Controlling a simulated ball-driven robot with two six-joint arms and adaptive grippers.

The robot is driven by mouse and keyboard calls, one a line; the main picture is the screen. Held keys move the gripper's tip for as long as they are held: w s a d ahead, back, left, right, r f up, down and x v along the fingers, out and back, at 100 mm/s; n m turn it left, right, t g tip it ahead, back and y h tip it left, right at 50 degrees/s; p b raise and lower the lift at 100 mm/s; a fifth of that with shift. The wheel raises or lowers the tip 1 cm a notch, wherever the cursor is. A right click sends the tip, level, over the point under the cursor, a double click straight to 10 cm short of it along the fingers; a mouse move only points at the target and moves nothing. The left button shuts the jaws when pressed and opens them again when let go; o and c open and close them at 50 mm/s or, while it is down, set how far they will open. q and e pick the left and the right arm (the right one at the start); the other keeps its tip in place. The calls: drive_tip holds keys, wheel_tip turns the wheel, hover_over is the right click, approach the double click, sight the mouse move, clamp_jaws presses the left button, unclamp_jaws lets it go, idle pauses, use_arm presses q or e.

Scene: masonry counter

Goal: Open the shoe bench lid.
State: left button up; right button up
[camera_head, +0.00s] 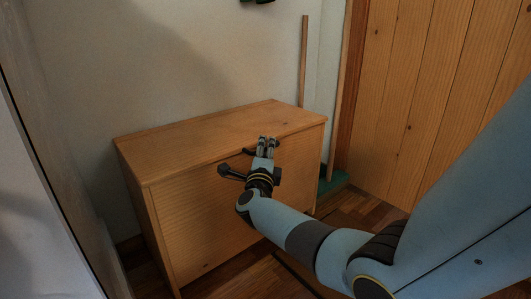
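The shoe bench (215,205) is a light wooden box against the wall in the camera_head view. Its lid (200,138) is the flat top and looks closed, lying level on the body. A small dark handle (248,151) shows at the upper front, partly hidden by my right gripper. My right gripper (267,143) is at the handle, near the lid's front edge, with its two fingers close together. I cannot tell whether they grip the handle or only stand over it. My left gripper is not in view.
A plank door or panel (435,90) stands at the right. A thin wooden strip (303,62) leans at the wall behind the bench. A green item (333,182) lies on the wooden floor right of the bench. A grey panel edge runs down the left side.

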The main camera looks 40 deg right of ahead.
clamp_jaws()
idle(0.5)
